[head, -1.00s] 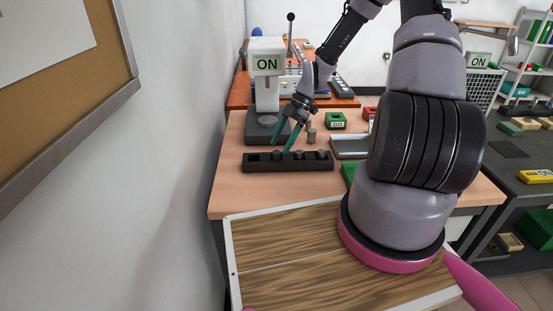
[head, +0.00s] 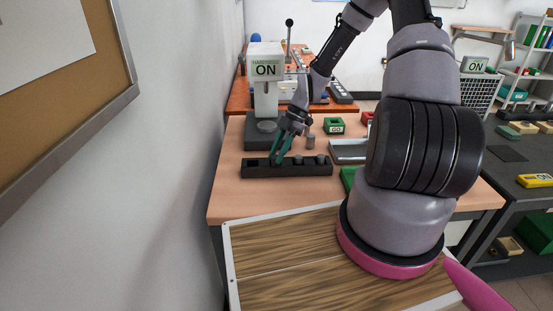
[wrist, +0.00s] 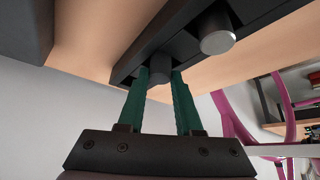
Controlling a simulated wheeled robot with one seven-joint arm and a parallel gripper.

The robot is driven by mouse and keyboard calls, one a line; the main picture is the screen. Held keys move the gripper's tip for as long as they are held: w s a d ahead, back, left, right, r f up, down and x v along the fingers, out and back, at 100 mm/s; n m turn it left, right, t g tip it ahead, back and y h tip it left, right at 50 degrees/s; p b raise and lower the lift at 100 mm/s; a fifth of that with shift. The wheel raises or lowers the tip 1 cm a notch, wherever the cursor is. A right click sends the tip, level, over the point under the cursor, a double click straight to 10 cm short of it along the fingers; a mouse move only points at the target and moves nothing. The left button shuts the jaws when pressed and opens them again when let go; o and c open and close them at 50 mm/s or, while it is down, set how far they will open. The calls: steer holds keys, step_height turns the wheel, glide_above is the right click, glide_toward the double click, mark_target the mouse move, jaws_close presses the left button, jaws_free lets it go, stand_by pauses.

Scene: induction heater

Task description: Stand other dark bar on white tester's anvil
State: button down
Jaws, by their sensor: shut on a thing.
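My gripper (head: 280,161) has its green fingers down at the black rack (head: 258,171) on the near table. In the wrist view the fingers are shut on a dark grey round bar (wrist: 160,66), which still sits in its rack hole. A second, lighter-topped bar (wrist: 217,40) stands in the rack beside it; more bar tops (head: 320,159) show to the right of my gripper in the head view. The white tester (head: 266,80), with an "ON" label, stands behind the rack. Its round anvil (head: 267,126) on the dark base looks bare.
A small grey cylinder (head: 311,142) stands on the table behind the rack, near a green block (head: 334,125). A grey tray (head: 349,151) lies to the right. A wall is close on the left. Table in front of the rack is clear.

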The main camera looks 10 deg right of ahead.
step_height(320, 180, up, 9)
steer(key=shift+f, duration=0.15)
steer(key=w+d+r+m+t+h, duration=0.3)
steer(key=w+d+m+t+h, duration=0.3)
steer(key=m, duration=1.6)
steer(key=shift+w+d+t, duration=1.5)
steer(key=shift+w, duration=0.7)
steer(key=shift+f, duration=0.1)
